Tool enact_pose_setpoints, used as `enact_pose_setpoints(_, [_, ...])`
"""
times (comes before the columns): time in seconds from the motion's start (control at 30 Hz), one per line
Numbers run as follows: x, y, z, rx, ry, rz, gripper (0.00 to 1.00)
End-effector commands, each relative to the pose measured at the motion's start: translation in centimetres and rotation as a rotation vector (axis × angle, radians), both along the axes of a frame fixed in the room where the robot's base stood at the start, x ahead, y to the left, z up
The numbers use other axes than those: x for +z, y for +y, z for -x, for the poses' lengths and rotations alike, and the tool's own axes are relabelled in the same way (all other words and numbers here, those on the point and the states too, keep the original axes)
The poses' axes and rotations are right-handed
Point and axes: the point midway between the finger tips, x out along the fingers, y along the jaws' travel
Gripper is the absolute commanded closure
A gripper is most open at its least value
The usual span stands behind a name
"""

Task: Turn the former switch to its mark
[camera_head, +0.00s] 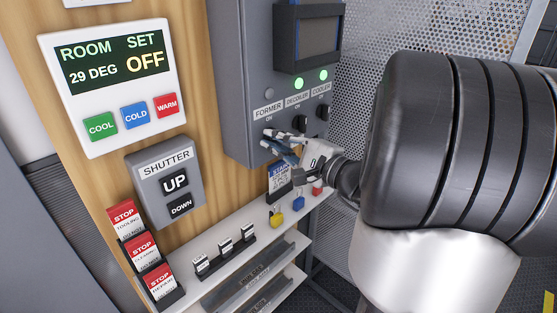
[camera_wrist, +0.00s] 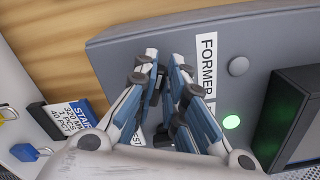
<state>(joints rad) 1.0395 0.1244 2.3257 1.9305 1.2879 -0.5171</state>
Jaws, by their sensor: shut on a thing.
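The former switch sits under the FORMER label (camera_head: 268,108) on the grey control box (camera_head: 235,85). The label also shows in the wrist view (camera_wrist: 207,62). My gripper (camera_head: 278,142) is at that switch, its blue and grey fingers shut on it and reaching the box face. In the wrist view the fingertips (camera_wrist: 166,68) stand close together beside the label. The fingers hide most of the switch, so I cannot tell its angle or see its mark. The lamp above the label (camera_head: 269,93) is grey and unlit.
The decoiler switch (camera_head: 301,122) and cooler switch (camera_head: 323,112) are close on the right, under lit green lamps. A dark screen (camera_head: 319,36) juts out above. A shelf (camera_head: 225,248) below carries small signs and padlocks. The shutter buttons (camera_head: 174,183) are left.

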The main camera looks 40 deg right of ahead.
Motion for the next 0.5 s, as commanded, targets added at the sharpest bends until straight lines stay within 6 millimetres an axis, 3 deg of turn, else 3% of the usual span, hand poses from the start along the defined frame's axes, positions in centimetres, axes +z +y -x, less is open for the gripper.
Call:
enact_pose_setpoints(0.03, [-0.78, 0.07, 0.01, 0.000, -0.006, 0.049, 1.00])
enact_pose_setpoints(0.5, [-0.83, 0.20, 0.01, 0.001, -0.027, 0.356, 1.00])
